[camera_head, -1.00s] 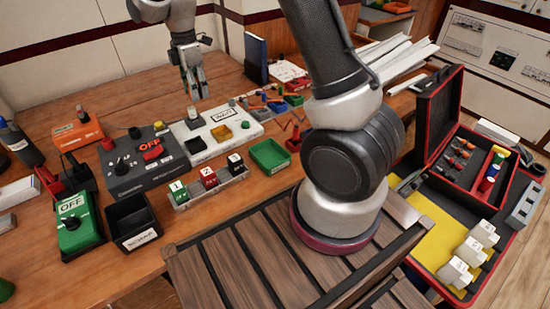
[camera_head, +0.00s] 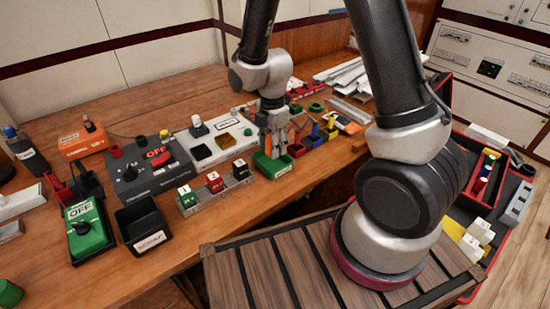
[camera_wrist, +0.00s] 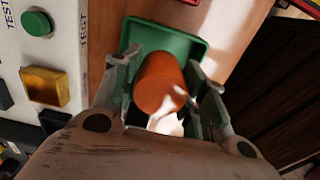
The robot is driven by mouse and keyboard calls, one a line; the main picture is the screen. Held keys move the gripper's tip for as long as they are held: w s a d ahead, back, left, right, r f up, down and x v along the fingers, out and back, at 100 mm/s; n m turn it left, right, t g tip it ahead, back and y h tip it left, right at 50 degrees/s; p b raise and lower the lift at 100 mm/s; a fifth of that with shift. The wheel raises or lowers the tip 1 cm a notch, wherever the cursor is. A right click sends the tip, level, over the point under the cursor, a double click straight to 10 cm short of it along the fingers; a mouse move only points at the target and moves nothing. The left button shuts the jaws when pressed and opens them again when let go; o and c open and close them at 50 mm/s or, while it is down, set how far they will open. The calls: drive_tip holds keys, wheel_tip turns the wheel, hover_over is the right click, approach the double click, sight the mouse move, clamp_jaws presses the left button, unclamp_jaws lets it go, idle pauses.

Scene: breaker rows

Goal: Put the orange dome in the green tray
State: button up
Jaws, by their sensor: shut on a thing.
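The orange dome (camera_wrist: 160,84) is between the two fingers of my gripper in the wrist view, its rounded top towards the camera. My gripper (camera_head: 273,148) is shut on it and points down over the green tray (camera_head: 284,171). The tray's rim (camera_wrist: 196,46) shows behind the dome in the wrist view. In the head view the fingers hide much of the tray and the dome is hard to make out. I cannot tell whether the dome touches the tray floor.
A numbered block rack (camera_head: 214,190) stands left of the tray. A white test panel (camera_head: 215,138) with a green button (camera_wrist: 37,23) lies behind it. A black scrap bin (camera_head: 143,222) is further left. Coloured small parts (camera_head: 315,132) lie to the right. The table's front edge is close to the tray.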

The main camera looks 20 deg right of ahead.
sight(273, 164)
drive_tip(key=shift+f, duration=2.35)
drive_tip(key=o, duration=0.9)
drive_tip(key=shift+f, duration=0.15)
drive_tip(key=shift+c, duration=0.2)
